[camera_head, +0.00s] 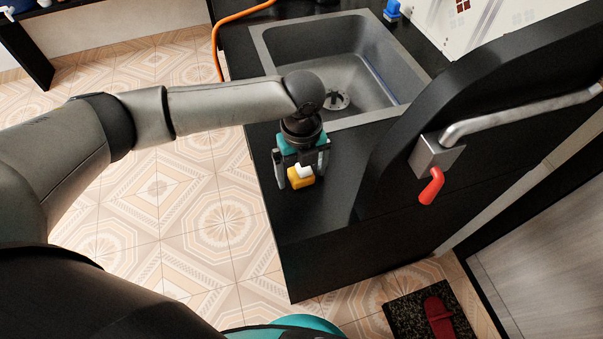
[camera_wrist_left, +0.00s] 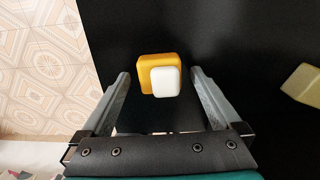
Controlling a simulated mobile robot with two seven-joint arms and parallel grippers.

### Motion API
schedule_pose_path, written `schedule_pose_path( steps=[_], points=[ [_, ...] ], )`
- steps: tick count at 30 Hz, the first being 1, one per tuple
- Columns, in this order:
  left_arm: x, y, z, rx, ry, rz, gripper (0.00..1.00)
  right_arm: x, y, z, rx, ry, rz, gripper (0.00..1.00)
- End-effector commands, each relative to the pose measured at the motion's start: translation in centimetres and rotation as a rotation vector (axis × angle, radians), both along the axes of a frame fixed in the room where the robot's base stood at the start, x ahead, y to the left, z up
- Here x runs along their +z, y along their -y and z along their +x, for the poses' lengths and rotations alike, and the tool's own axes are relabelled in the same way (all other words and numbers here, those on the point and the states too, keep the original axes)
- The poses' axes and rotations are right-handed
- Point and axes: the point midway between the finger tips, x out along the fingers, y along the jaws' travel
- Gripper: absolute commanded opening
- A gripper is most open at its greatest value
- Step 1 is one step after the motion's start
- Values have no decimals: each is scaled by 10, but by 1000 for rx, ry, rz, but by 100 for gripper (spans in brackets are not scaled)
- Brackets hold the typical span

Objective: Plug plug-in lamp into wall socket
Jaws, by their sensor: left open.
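A small orange and white block (camera_head: 300,177), which looks like the plug-in lamp, sits at the black counter's end near the sink. In the left wrist view the lamp (camera_wrist_left: 150,72) shows an orange body with a white part in front. My left gripper (camera_head: 302,179) points down over it, open, with one finger on each side. In the left wrist view, the gripper (camera_wrist_left: 160,75) shows dark gaps between the lamp and both fingers, so it does not look gripped. I cannot make out a wall socket. My right gripper is not in view.
A grey sink (camera_head: 325,60) lies behind the gripper. A black curved panel with a metal pipe and red-handled valve (camera_head: 431,187) stands to the right. A blue and white item (camera_head: 392,10) is beyond the sink. A pale yellow block (camera_wrist_left: 302,84) lies right in the wrist view.

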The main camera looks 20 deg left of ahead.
Motion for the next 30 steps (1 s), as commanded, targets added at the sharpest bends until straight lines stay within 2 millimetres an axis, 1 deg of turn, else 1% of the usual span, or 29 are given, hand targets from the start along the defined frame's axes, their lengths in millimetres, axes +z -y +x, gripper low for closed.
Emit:
schedule_pose_path(
  steps=[5, 27, 30],
  points=[
    [1, 0, 0, 0, 0, 0, 98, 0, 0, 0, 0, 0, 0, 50],
    [1, 0, 0, 0, 0, 0, 14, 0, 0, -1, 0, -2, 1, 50],
    [1, 0, 0, 0, 0, 0, 13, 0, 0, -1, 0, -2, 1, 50]
  ],
)
